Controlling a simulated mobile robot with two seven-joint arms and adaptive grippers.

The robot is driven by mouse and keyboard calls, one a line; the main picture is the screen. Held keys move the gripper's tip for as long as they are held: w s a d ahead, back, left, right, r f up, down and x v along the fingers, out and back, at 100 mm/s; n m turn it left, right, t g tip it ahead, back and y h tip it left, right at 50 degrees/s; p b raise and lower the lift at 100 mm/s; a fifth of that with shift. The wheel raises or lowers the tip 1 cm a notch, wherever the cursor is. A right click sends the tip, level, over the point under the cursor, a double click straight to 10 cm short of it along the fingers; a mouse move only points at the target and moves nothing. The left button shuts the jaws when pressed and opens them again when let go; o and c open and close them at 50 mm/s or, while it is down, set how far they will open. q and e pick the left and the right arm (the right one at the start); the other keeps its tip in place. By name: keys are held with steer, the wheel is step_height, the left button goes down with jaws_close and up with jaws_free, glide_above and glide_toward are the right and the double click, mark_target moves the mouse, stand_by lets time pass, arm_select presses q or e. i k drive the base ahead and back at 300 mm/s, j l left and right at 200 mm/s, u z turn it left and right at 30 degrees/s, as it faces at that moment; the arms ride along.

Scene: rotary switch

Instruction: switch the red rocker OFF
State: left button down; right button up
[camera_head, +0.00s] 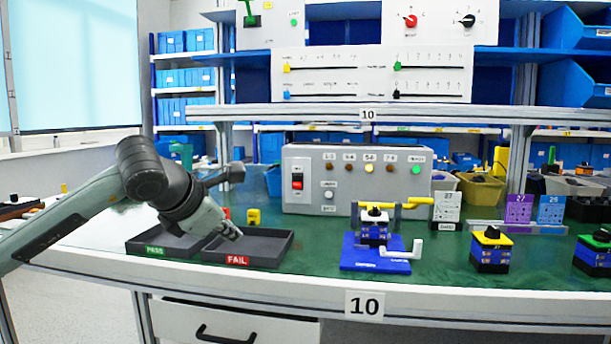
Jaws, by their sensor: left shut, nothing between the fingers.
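The red rocker (297,182) is set in a white plate on the left part of the grey control box's front. The grey control box (400,185) stands on the green bench top, with a row of round lamps; one lamp glows yellow. My left gripper (236,236) is shut and empty, over the black FAIL tray, below and to the left of the rocker and apart from it. The rocker is in clear view, but its exact tilt is too small to tell. My right gripper does not show.
The black PASS tray (150,243) and FAIL tray (272,249) lie below my left arm. A blue fixture (350,258) with a rotary switch and yellow clamp stands before the box. More rotary switches (491,252) stand to the right. Green bench shows between the FAIL tray and box.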

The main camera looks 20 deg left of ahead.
mark_target(297, 178)
steer(key=i+j, duration=0.1)
steer(key=i, duration=0.45)
steer(key=i+j, duration=0.15)
steer(key=i, duration=0.35)
